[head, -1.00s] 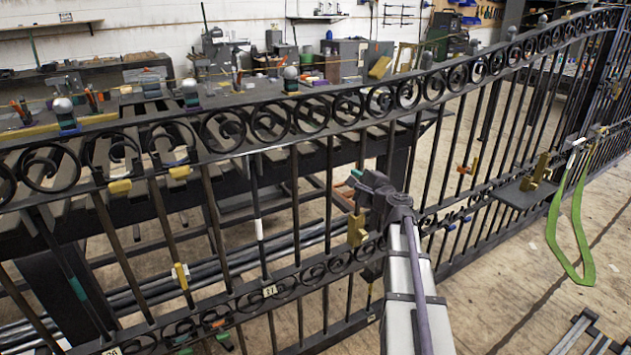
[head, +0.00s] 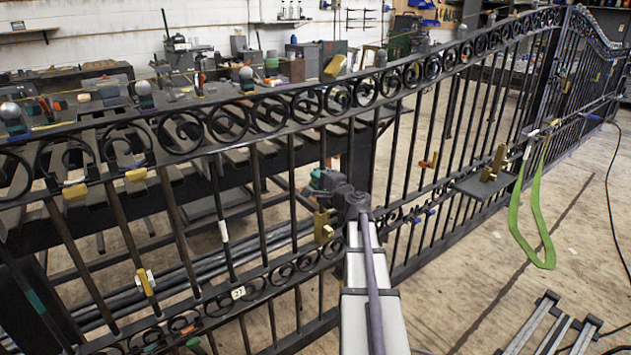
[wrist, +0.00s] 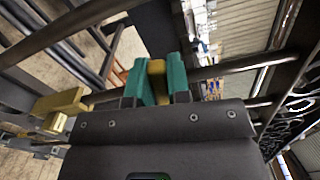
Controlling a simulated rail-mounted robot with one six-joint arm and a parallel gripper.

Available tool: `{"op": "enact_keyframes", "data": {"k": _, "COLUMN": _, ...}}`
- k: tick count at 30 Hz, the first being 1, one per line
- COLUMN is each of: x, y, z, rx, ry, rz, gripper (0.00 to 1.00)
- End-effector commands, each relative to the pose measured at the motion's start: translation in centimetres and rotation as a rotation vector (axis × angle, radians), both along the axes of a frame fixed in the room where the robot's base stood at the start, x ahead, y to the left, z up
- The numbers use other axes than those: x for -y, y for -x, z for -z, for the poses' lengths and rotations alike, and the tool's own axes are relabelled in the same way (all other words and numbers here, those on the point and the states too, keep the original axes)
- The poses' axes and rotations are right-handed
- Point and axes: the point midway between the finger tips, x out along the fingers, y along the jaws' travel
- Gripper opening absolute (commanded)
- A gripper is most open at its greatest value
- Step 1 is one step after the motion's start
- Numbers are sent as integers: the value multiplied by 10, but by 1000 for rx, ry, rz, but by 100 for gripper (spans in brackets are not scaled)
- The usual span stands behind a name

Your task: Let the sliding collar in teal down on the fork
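A dark teal band (head: 35,301) sits around a slanting bar at the far lower left in the head view; it may be the collar. My gripper (head: 325,182) is at the gate's middle, far right of that band, mostly hidden behind my wrist. In the wrist view my gripper (wrist: 157,82) shows two teal fingers with a narrow yellow piece between them. Whether they press on it is unclear. A brass block (head: 323,225) sits on the gate just below my gripper. An upright brass piece (head: 490,165) stands on a plate further right; I cannot tell which piece is the fork.
The black gate (head: 255,190) runs across the view, with scrolls and close bars. Yellow clips (head: 145,282) sit on bars at left. A green strap (head: 515,215) hangs at right. A dark workbench (head: 190,195) stands behind. Floor at lower right has metal rails (head: 535,325).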

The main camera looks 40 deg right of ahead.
Motion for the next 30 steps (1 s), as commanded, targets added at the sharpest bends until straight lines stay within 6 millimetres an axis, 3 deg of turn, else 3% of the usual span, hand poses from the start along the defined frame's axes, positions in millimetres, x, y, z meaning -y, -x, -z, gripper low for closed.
{"op": "enact_keyframes", "data": {"k": 8, "x": 0, "y": 0, "z": 0, "rx": 0, "ry": 0, "rz": 0, "gripper": 43}}
{"op": "enact_keyframes", "data": {"k": 17, "x": -1, "y": 7, "z": 0, "rx": 0, "ry": -1, "rz": 1, "gripper": 43}}
{"op": "enact_keyframes", "data": {"k": 27, "x": -6, "y": 86, "z": 0, "rx": 0, "ry": -1, "rz": 3, "gripper": 43}}
{"op": "enact_keyframes", "data": {"k": 30, "x": -5, "y": 101, "z": 0, "rx": 0, "ry": -1, "rz": 2, "gripper": 43}}
